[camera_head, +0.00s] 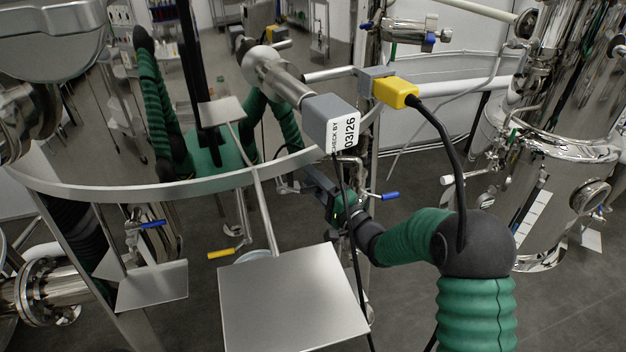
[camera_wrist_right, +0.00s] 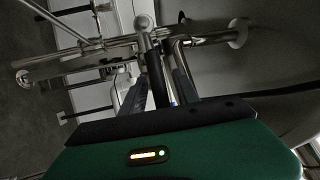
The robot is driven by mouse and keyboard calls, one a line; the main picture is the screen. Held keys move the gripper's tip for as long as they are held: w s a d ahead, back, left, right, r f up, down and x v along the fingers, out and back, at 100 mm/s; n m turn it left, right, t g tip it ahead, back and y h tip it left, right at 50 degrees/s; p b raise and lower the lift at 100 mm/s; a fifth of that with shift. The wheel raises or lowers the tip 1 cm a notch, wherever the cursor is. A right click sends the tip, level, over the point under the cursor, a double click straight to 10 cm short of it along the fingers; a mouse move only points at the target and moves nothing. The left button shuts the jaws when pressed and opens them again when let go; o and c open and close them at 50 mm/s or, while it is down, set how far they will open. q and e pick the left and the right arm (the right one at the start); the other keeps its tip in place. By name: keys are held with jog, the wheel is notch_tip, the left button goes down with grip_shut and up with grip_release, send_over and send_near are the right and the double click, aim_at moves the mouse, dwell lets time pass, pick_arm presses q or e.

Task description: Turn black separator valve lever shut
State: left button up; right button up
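My right gripper (camera_head: 322,186) is at the end of the green-sleeved arm, low beside the curved shiny tank in the head view. In the right wrist view its two dark fingers (camera_wrist_right: 159,98) stand apart. A black lever (camera_wrist_right: 158,78) with a round metal joint at its top lies between them, with a narrow gap to the left finger and a wider one to the right. I cannot tell whether it is touched. In the head view the lever is hidden or too small to make out. My left gripper is not in view.
A blue-handled valve (camera_head: 384,196) is just right of my right gripper. A yellow-handled valve (camera_head: 224,253) is to the left. A grey box and yellow connector (camera_head: 395,92) with a hanging black cable are above. A flat metal plate (camera_head: 292,300) is in front. Metal pipes (camera_wrist_right: 80,62) surround the lever.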

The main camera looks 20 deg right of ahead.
jog(key=shift+w+a, duration=0.1)
jog(key=shift+a, duration=0.35)
jog(key=shift+c, duration=0.8)
jog(key=shift+d, duration=0.25)
grip_shut()
jog(key=shift+f, duration=0.1)
